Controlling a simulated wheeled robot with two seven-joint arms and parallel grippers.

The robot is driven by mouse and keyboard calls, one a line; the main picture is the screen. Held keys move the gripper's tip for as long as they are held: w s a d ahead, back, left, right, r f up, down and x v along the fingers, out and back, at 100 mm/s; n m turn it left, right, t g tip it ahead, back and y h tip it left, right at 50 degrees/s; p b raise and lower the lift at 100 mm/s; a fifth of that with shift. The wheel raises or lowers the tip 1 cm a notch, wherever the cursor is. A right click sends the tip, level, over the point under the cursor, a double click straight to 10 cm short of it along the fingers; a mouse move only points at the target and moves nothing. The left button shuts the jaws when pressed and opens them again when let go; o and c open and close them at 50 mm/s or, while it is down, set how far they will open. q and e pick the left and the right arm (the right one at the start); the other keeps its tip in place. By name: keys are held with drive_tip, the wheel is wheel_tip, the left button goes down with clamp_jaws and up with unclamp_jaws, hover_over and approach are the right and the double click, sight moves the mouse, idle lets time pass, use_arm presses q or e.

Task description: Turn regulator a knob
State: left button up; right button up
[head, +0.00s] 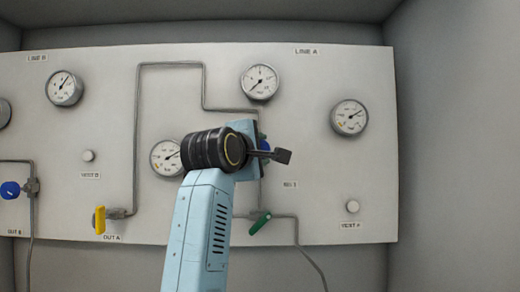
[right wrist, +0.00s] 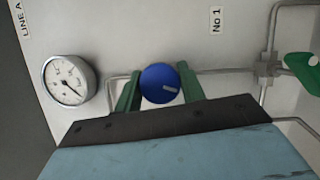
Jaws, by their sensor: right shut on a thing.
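The regulator knob (right wrist: 161,84) is blue and round with a pale pointer mark, and shows in the middle of the right wrist view. My right gripper (right wrist: 161,90) has its two green fingers on either side of the knob and is shut on it. In the head view the same blue knob (head: 263,144) is mostly hidden behind my right wrist, at the pipe below the LINE A label. My right arm comes up from below, in front of the panel. My left gripper is not in view.
A gauge (head: 259,82) sits above the knob and another gauge (head: 349,117) to its right. A green valve handle (head: 260,223) is below, a yellow handle (head: 100,220) lower left, and another blue knob (head: 10,190) far left. Thin pipes run along the panel (head: 330,205).

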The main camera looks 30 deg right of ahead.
drive_tip(key=m+y, duration=0.1)
drive_tip(key=m, duration=0.2)
drive_tip(key=shift+g+p, duration=0.3)
drive_tip(key=shift+g, duration=0.1)
drive_tip(key=m+y, duration=0.1)
drive_tip(key=m, duration=0.2)
drive_tip(key=shift+y+p, duration=0.3)
drive_tip(key=shift+y, duration=0.1)
drive_tip(key=m+y, duration=0.1)
drive_tip(key=m, duration=0.2)
drive_tip(key=shift+m+y, duration=0.9)
drive_tip(key=shift+m, duration=0.2)
drive_tip(key=shift+f, duration=0.1)
drive_tip(key=o, duration=0.9)
drive_tip(key=shift+o, duration=0.3)
drive_tip(key=shift+s, duration=0.1)
